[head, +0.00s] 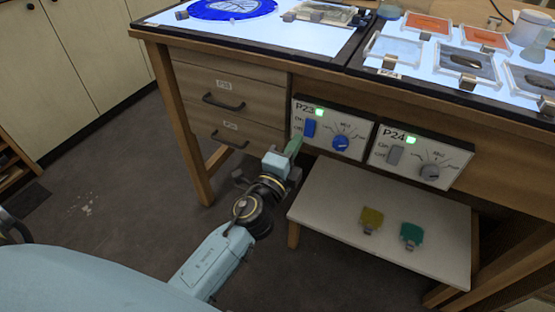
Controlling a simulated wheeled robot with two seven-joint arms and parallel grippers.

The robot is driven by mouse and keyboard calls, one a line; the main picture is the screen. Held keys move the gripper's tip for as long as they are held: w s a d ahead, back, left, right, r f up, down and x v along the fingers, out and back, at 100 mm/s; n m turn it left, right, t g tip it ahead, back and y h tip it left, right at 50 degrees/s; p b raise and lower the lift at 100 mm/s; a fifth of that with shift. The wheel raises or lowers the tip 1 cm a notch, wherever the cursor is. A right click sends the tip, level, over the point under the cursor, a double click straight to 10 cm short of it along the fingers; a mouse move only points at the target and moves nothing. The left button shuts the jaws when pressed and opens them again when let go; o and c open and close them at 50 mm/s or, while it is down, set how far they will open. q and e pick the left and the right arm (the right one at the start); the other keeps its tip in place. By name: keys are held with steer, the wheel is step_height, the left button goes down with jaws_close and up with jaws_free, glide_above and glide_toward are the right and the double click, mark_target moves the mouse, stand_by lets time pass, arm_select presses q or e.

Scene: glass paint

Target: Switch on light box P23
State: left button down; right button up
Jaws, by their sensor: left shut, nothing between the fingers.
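The P23 control panel (333,128) is mounted under the bench's front edge. It has a blue rocker switch (309,128) beside on/off lettering, a blue knob (341,143) and a lit green lamp (319,112). The light box surface (165,17) above left glows white, with a blue round piece (232,9) on it. My left gripper (294,146) is shut and empty, its tip just below and left of the blue switch. I cannot tell if it touches the panel. My right gripper is not in view.
The P24 panel (418,156), with a grey switch and lit green lamp, is to the right. Drawers (225,104) are left of P23. A low white shelf (330,208) below holds a yellow piece (371,218) and a teal piece (411,234). Glass samples lie on the right light box.

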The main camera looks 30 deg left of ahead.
arm_select(q)
steer(key=s+r, duration=0.1)
steer(key=s, duration=0.6)
steer(key=shift+s, duration=0.25)
